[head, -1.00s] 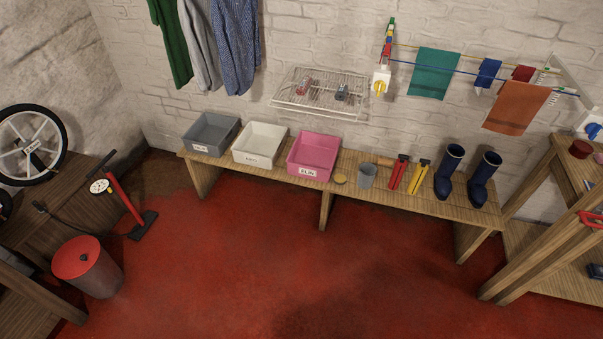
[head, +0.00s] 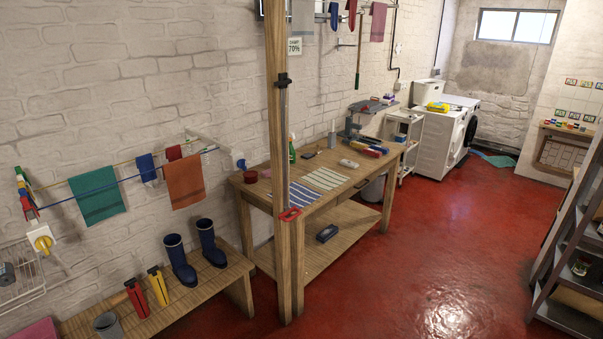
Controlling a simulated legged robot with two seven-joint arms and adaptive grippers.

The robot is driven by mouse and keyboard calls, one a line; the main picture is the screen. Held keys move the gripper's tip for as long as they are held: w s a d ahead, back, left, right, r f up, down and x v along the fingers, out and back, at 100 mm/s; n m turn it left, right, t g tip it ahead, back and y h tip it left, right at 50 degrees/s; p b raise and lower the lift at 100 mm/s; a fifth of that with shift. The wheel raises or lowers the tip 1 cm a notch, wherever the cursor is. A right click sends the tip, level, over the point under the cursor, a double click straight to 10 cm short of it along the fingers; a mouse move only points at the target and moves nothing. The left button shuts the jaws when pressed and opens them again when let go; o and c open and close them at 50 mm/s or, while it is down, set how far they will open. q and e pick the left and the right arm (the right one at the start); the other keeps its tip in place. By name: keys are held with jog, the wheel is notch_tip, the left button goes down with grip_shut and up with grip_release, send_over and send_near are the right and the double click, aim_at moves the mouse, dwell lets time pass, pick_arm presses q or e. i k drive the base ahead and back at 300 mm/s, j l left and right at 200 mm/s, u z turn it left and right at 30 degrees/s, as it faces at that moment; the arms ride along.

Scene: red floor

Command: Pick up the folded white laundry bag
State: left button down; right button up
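I cannot make out a folded white laundry bag for certain. A small pale object (head: 348,163) lies on the wooden workbench (head: 254,187) in the middle of the head view, too small to identify. Pale striped cloths (head: 325,179) lie flat near it, beside blue striped ones (head: 296,194). A white washing machine (head: 433,145) stands at the far end with a yellow item (head: 437,107) on top. Neither of my grippers is in view.
A wooden post (head: 278,130) stands at the workbench's near corner. A low bench (head: 212,290) with blue boots (head: 180,260) is at lower left. A dark shelf rack (head: 562,255) stands at right. The red floor (head: 430,245) between is open.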

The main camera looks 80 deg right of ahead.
aim_at(352, 165)
jog(key=z, duration=2.9)
jog(key=i+z, duration=0.35)
jog(key=i, duration=2.6)
